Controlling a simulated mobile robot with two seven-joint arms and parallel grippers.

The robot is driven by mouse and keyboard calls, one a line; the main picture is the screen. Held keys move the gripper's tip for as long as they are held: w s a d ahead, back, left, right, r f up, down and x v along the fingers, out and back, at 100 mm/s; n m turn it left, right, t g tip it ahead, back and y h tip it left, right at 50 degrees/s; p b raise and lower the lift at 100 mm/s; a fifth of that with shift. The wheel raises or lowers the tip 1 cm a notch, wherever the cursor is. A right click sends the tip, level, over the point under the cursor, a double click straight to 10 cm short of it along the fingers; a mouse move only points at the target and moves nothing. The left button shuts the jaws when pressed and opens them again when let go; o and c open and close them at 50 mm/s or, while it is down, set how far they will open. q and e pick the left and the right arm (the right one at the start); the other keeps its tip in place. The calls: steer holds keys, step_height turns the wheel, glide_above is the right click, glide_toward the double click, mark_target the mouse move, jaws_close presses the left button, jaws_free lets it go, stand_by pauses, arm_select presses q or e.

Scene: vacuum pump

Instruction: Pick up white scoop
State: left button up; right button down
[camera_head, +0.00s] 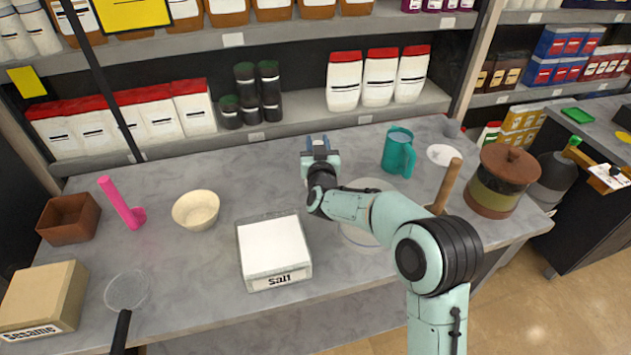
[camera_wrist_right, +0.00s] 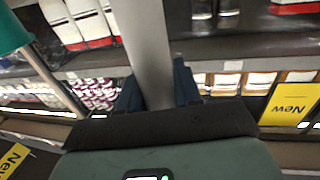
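My right gripper (camera_head: 318,145) is over the back middle of the counter, its blue fingers pointing toward the shelves. In the right wrist view, a long pale grey-white bar, which looks like the white scoop's handle (camera_wrist_right: 146,45), runs from the top edge down between the two fingers (camera_wrist_right: 158,88). The fingers sit against both its sides with no gap that I can see. In the head view my gripper and arm hide most or all of this piece, so its scoop end cannot be seen. My left gripper is in neither view.
A teal pitcher (camera_head: 398,152) stands right of my gripper. A white salt box (camera_head: 273,250), a cream bowl (camera_head: 196,210) and a pink scoop (camera_head: 121,204) are to the left. A brown-lidded pot (camera_head: 500,183) is at the right. A loaded shelf (camera_head: 300,128) stands behind the counter.

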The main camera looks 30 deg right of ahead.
steer(key=shift+r, duration=0.1)
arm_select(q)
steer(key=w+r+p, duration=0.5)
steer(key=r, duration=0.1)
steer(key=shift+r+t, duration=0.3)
arm_select(e)
step_height(320, 180, up, 20)
